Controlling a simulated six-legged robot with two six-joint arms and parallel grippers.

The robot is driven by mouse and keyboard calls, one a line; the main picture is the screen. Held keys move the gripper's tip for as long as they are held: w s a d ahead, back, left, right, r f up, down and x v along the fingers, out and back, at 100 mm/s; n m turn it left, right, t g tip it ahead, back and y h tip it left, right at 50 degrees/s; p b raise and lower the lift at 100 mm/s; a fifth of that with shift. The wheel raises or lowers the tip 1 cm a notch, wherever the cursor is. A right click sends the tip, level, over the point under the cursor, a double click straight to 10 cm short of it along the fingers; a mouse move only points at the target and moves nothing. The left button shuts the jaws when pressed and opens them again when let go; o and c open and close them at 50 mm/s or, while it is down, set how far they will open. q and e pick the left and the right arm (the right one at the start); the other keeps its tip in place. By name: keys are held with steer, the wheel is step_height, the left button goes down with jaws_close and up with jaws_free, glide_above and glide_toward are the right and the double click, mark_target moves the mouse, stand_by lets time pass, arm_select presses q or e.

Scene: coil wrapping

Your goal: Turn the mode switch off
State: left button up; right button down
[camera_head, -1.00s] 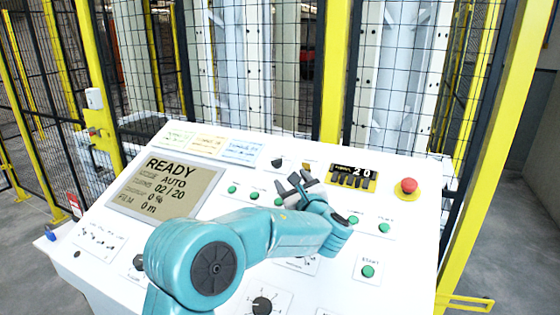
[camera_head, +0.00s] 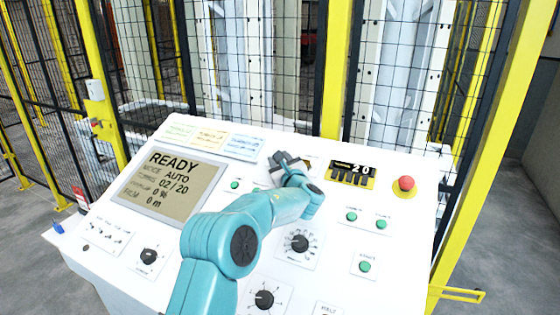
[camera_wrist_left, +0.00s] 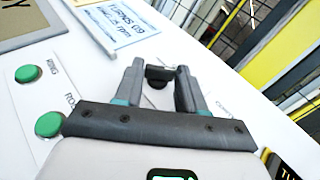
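The mode switch appears to be the small black knob (camera_wrist_left: 157,76) at the top of the white panel. In the left wrist view it sits between the two fingertips of my left gripper (camera_wrist_left: 158,72), with a gap visible on each side. My left gripper is open around it, and whether a finger touches it cannot be told. In the head view my left gripper (camera_head: 287,160) is at the panel's upper middle and mostly covers the knob. The knob's label and exact setting are not readable. My right gripper is not in view.
The sloped white panel (camera_head: 215,188) carries a display (camera_head: 165,187) reading READY and AUTO. A mesh fence stands behind.

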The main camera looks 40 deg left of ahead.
arm_select(q)
steer(key=c, duration=0.4)
steer(key=shift+w+r+g+p, duration=0.1)
steer(key=shift+r+g+p, duration=0.05)
steer(key=shift+g+p, duration=0.2)
steer(key=shift+w+d+n+g+p, duration=0.1)
steer(key=shift+n+g+p, duration=0.25)
steer(key=shift+n+g, duration=0.35)
steer(key=shift+y, duration=0.3)
